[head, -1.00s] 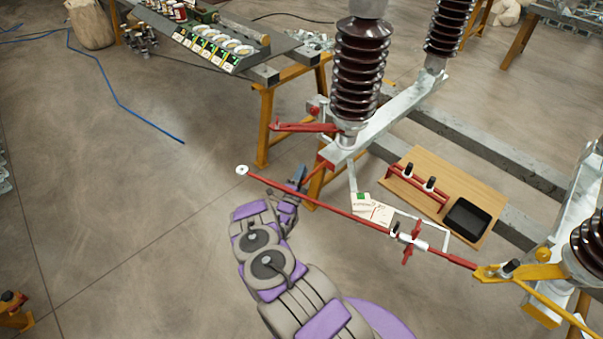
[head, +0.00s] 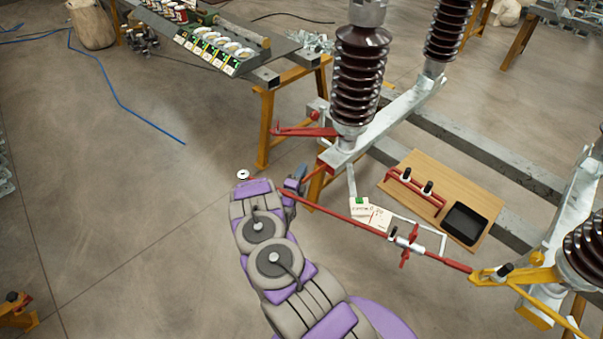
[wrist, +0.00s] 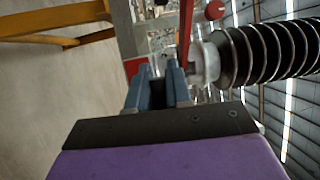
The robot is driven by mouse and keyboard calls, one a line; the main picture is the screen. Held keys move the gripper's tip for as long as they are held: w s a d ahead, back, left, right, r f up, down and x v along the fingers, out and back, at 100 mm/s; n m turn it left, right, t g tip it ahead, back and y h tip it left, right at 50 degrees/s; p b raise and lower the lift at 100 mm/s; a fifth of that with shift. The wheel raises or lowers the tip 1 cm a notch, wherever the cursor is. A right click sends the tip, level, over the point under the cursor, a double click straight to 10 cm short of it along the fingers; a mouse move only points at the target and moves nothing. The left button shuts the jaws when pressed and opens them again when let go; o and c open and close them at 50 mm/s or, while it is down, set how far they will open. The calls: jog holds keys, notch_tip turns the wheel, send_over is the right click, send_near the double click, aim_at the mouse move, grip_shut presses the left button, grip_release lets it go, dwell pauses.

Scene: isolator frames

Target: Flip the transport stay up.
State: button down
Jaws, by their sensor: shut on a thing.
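A short red bar (head: 316,173), which I take to be the transport stay, slants down from the end of the grey beam (head: 385,120) toward my gripper (head: 297,181). My gripper's dark blue fingers are closed at its lower end. In the wrist view the fingers (wrist: 158,92) stand close together with a dark gap between them, and a red piece (wrist: 137,67) shows just beyond the left finger. The gripped part is hidden by the fingers. A long red rod (head: 345,216) runs beside and below the gripper, partly covered by my arm.
A wooden board (head: 470,185) with a black tray (head: 465,222) lies to the right. A yellow trestle (head: 265,125) is behind.

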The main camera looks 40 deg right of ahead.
jog(key=c, duration=1.1)
grip_release()
jog(key=p+v, duration=0.1)
jog(key=v, duration=1.6)
jog(key=shift+s+a, duration=0.1)
jog(key=shift+a, duration=0.1)
